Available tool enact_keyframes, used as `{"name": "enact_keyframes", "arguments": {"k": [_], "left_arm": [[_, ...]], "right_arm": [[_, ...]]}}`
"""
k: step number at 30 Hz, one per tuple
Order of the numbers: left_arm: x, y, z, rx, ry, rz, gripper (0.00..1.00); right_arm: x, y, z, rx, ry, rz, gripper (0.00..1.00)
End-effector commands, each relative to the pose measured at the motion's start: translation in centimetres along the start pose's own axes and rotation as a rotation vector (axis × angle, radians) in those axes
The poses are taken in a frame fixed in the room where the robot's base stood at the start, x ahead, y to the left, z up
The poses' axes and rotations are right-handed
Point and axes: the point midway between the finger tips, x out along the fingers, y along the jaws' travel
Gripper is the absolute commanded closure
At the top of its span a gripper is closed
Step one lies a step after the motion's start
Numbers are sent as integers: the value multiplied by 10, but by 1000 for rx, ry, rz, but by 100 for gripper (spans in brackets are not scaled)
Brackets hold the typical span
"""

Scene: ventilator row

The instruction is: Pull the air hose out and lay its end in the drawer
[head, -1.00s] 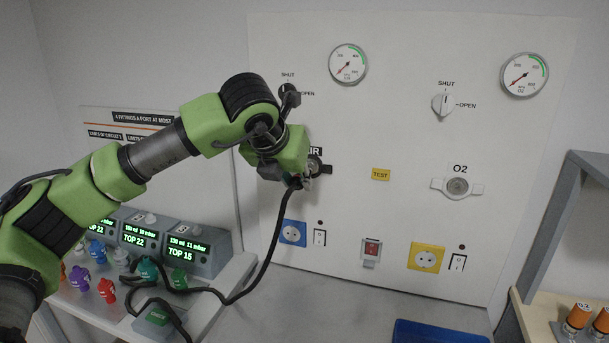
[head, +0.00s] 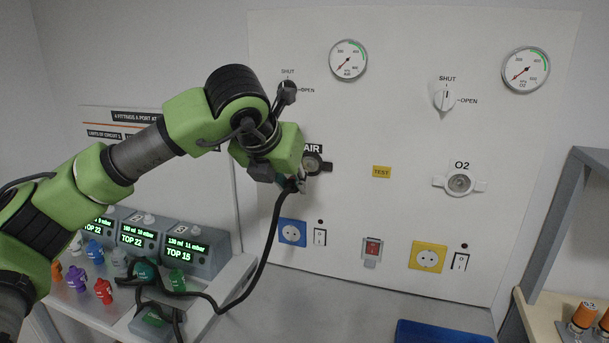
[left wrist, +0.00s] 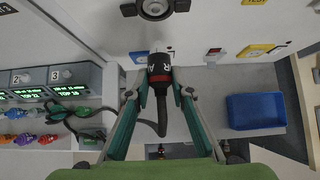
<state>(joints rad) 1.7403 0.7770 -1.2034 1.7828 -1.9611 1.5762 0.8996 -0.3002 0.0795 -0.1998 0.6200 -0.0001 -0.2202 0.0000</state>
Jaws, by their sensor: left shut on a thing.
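My left gripper (head: 297,184) is in front of the wall panel, just below and left of the AIR socket (head: 313,163). In the left wrist view its fingers (left wrist: 159,92) are shut on the dark end of the air hose (left wrist: 160,64), which has a red band and white letters. A gap of bare panel shows between the hose end and the round socket (left wrist: 154,8), so they are apart. The black hose (head: 266,255) hangs from the gripper and loops over the shelf at left. I see no clear drawer. My right gripper is not in view.
A blue tray (head: 440,333) lies at the lower right; it also shows in the left wrist view (left wrist: 255,110). The AIR valve knob (head: 287,91) is just above my arm. Monitors (head: 188,248) and coloured fittings (head: 103,291) crowd the left shelf. A grey frame (head: 560,215) stands at right.

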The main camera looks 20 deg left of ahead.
Motion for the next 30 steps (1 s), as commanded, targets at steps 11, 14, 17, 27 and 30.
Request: {"name": "enact_keyframes", "arguments": {"k": [11, 14, 17, 27, 30], "left_arm": [[-10, 0, -12, -1, -2, 1, 100], [-12, 0, -14, -2, -2, 0, 100], [-14, 0, -15, -1, -2, 0, 100], [-14, 0, -18, 0, 0, 1, 100], [-7, -2, -34, 3, 7, 7, 100]], "right_arm": [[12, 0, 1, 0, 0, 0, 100], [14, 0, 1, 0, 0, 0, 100], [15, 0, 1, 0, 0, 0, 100], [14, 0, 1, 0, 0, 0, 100], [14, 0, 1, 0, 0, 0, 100]]}}
